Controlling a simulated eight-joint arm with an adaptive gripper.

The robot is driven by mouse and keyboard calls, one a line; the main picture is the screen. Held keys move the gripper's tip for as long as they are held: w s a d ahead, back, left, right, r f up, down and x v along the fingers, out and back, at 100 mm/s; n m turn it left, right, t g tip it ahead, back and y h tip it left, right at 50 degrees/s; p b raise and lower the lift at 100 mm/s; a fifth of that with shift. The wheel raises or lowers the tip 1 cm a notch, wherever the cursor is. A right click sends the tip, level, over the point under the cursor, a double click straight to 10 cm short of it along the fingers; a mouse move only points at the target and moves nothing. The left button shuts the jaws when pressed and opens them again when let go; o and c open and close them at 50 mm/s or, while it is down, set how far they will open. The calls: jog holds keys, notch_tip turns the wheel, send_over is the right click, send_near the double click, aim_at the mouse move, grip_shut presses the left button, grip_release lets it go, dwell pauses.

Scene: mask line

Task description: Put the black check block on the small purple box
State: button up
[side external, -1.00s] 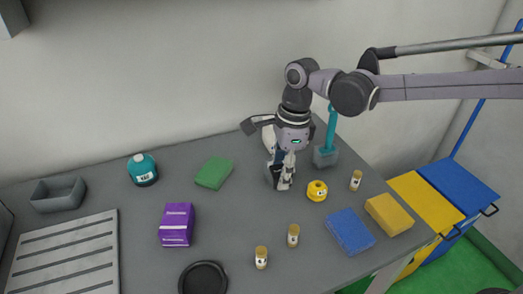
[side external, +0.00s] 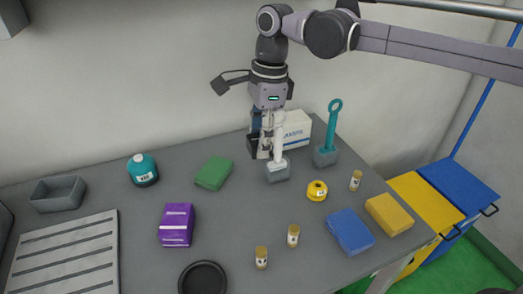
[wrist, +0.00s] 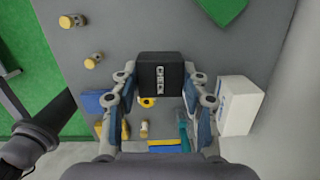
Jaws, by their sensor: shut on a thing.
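The black check block (wrist: 160,85) shows in the wrist view between the fingers of my gripper (wrist: 158,97), its white label facing the camera. My gripper is shut on it. In the side view my gripper (side external: 264,142) holds the block (side external: 253,147) at the back of the table, left of the white box. A white-handled tool partly hides the gripper there, and I cannot tell how far the block is off the table. The small purple box (side external: 176,225) lies on the table to the left and nearer the camera, its top clear. It is not in the wrist view.
The white-handled tool (side external: 278,172), white box (side external: 297,130) and teal tool (side external: 327,153) stand close to my gripper. A green block (side external: 213,173) lies between gripper and purple box. A teal jar (side external: 142,170) and a black round dish (side external: 203,279) are near the purple box.

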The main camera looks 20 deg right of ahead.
jog(key=a, duration=0.6)
send_over(187, 214)
notch_tip(187, 214, down, 6)
jog(key=shift+n, duration=0.3)
jog(key=shift+d+f, duration=0.15)
jog(key=shift+f, duration=0.85)
jog(key=shift+d+f, duration=0.1)
jog(key=shift+f, duration=0.9)
jog(key=shift+f, duration=0.15)
jog(key=o, duration=1.2)
